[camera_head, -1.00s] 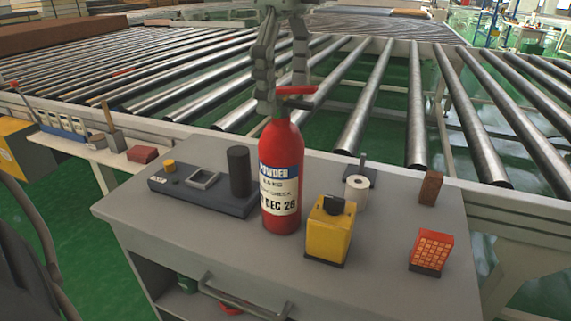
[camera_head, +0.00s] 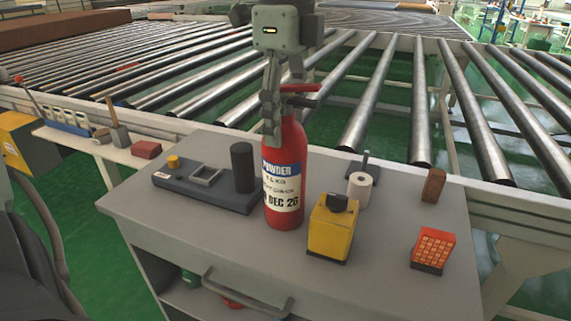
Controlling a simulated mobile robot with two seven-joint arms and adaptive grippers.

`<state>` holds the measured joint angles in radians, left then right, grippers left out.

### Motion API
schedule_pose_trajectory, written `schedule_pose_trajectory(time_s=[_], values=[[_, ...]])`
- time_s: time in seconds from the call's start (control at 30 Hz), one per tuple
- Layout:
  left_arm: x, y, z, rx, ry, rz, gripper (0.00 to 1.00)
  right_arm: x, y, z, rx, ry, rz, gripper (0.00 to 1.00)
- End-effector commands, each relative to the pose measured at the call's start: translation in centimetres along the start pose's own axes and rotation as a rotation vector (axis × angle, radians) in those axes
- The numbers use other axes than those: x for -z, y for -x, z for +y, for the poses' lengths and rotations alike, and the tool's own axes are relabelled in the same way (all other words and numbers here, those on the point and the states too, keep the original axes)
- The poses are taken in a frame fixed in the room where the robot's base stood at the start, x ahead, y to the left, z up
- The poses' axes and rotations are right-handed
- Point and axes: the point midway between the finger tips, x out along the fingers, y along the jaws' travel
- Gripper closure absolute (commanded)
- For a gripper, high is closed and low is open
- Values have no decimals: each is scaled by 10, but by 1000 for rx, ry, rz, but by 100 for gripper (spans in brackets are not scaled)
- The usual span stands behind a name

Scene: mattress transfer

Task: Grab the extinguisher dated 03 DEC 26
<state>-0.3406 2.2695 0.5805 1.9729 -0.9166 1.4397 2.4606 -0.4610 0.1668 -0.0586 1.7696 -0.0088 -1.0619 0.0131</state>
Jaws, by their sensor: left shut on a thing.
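A red fire extinguisher (camera_head: 284,178) stands upright on the grey cabinet top (camera_head: 200,240). Its label reads "POWDER" with a date line ending "DEC 26"; the first digits are partly turned out of sight. My left gripper (camera_head: 284,122) comes down from above and is shut on the extinguisher's upper part, just below the red handle (camera_head: 300,88). One finger lies in front of the neck and the other is mostly behind it. The extinguisher's base appears to rest on the cabinet top. My right gripper is not in view.
A dark block with a black cylinder (camera_head: 242,168) stands close left of the extinguisher. A yellow box (camera_head: 331,228) stands close right, with a white roll (camera_head: 359,188), a brown block (camera_head: 433,185) and an orange box (camera_head: 433,250) farther right. Roller conveyors (camera_head: 380,100) lie behind.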

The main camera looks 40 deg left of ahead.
Motion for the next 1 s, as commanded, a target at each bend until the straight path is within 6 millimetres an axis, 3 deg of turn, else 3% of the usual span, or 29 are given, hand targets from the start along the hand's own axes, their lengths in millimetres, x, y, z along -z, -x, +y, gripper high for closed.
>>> schedule_pose_trajectory(time_s=[0.03,0.3,0.73,1.0], values=[[0,0,0,1,0,0,67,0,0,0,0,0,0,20],[0,2,-1,5,0,1,99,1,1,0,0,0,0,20],[0,12,-2,6,1,1,99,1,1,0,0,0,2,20],[1,54,-2,10,2,0,99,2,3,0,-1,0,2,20]])
